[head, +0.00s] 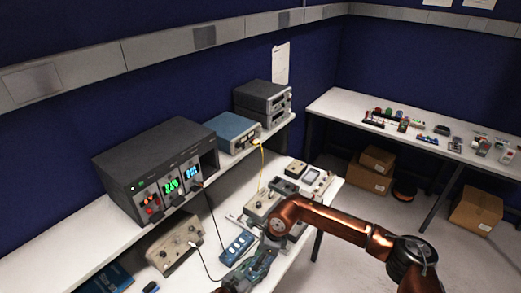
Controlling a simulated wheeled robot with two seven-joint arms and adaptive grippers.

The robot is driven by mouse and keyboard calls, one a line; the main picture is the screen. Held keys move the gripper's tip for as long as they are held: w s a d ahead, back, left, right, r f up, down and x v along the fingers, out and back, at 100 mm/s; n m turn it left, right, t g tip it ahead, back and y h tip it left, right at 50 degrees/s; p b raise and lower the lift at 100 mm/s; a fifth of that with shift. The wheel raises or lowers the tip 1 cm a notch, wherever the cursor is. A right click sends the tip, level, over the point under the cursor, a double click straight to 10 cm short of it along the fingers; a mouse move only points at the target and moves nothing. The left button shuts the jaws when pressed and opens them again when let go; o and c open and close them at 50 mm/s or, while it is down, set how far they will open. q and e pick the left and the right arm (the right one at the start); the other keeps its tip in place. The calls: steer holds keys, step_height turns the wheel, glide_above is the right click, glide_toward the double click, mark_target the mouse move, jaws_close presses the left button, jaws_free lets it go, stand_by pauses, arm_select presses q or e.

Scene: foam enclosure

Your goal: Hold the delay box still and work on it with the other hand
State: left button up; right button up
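A beige box with knobs (177,246) sits on the lower bench at the left, with a dark lead running to it. A second beige knobbed box (260,206) sits farther back, and a blue box with a row of switches (238,247) lies between them. I cannot tell which is the delay box. My copper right arm comes in from the right and bends down over the bench. My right gripper (237,285) is at the bottom edge, dark and partly cut off, below the blue box. Its fingers are unclear. My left gripper is out of view.
A dark instrument with lit green and blue displays (158,170) stands on the raised shelf, beside a blue unit (231,131) and stacked dark units (262,101). Small devices crowd the bench near my arm. A side table (335,101) holds small parts, with cardboard boxes below.

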steer(key=shift+x, duration=4.4)
steer(key=shift+s, duration=0.1)
steer(key=shift+c, duration=0.3)
jaws_close()
steer(key=shift+m+t, duration=0.3)
steer(key=shift+m, duration=0.9)
